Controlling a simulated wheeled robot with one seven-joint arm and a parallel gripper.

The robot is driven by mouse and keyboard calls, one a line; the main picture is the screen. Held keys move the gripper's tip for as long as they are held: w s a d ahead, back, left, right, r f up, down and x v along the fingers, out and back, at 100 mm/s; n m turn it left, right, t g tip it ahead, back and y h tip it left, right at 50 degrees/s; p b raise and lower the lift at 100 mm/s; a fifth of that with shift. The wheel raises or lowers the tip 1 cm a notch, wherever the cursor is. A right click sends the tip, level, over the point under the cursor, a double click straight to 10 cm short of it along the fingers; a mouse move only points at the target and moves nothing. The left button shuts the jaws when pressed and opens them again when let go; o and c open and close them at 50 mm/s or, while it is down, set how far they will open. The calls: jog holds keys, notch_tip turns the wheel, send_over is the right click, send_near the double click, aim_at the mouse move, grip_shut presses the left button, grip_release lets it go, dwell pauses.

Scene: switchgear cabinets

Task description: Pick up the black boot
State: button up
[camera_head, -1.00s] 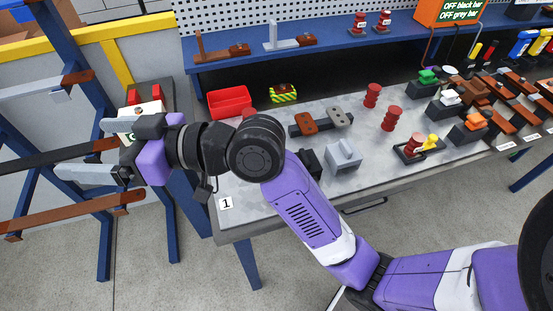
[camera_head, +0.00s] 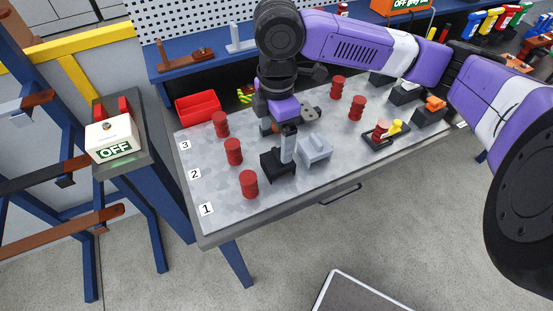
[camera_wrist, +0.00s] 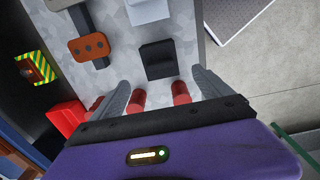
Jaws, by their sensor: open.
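The black boot (camera_head: 279,163) is a dark block on the grey table, left of the grey boot (camera_head: 314,150). In the wrist view the black boot (camera_wrist: 160,60) lies ahead of my fingertips, roughly centred between them, with the grey boot (camera_wrist: 148,10) beyond it. My gripper (camera_head: 279,136) points down over the table near the black boot; one finger overlaps the boot's back in the head view, so contact cannot be told. In the wrist view my gripper (camera_wrist: 160,80) has its fingers spread wide with nothing held.
Red insulators (camera_head: 249,184) stand in a row beside labels 1, 2 and 3. A brown-ended link (camera_wrist: 89,46) lies near the boots. A red bin (camera_head: 198,107) is at the back left. A white OFF box (camera_head: 113,138) is on the left stand. The table's front edge is clear.

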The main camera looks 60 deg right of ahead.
aim_at(278, 154)
jog(key=shift+s+d+f, duration=0.25)
jog(key=shift+d, duration=0.05)
jog(key=shift+a+f+p, duration=0.1)
jog(key=shift+f+p, duration=0.6)
jog(key=shift+f, duration=2.9)
jog(key=c, duration=1.5)
jog(key=shift+o, duration=0.2)
